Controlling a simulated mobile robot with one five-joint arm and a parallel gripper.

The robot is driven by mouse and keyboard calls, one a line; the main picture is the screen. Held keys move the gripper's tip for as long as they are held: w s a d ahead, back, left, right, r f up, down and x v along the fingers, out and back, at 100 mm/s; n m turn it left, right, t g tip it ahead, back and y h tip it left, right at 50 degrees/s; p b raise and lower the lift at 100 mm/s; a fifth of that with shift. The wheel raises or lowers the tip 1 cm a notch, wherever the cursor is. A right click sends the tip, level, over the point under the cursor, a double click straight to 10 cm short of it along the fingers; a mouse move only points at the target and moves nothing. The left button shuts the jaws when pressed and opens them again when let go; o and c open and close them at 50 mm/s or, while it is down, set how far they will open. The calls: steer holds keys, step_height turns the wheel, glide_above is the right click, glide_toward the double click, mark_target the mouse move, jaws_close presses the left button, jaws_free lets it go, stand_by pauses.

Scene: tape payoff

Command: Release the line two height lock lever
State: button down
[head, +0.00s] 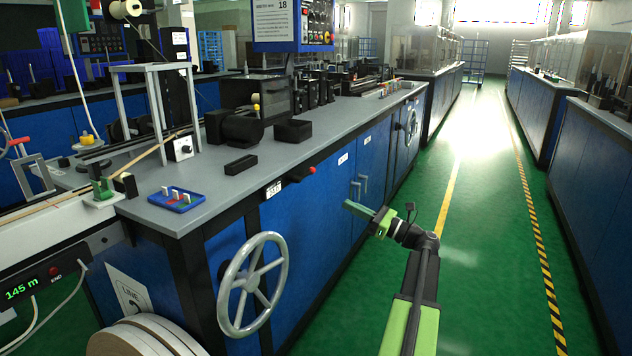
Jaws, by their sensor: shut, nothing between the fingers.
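A black lever with a red tip (311,170) sticks out from the upper front edge of the blue bench, beside a small white label (274,188). It looks like the height lock lever; its marking is too small to read. A grey spoked handwheel (279,288) is on the bench end, below and left of the lever. A sign reading "LINE" (130,294) is on the bench's left side, its number partly hidden. My gripper (348,205) is shut and empty, in front of the blue cabinet doors, right of and lower than the lever in the picture, apart from it.
The grey worktop (215,192) carries black machine parts and a blue tray (176,200). Cabinet door handles (358,187) are close to my gripper. A tape roll (150,338) stands at the bottom left. The green aisle floor (480,230) to the right is clear.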

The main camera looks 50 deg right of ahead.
steer(key=shift+w, duration=0.1)
steer(key=p, duration=0.3)
glide_toward(306, 174)
steer(key=w+f, duration=0.3)
steer(key=w, duration=0.3)
steer(key=r+p, duration=0.1)
steer(key=w+r+p, duration=0.1)
steer(key=p, duration=0.1)
steer(key=shift+d+r, duration=0.1)
steer(key=shift+r, duration=0.3)
steer(key=shift+w, duration=0.1)
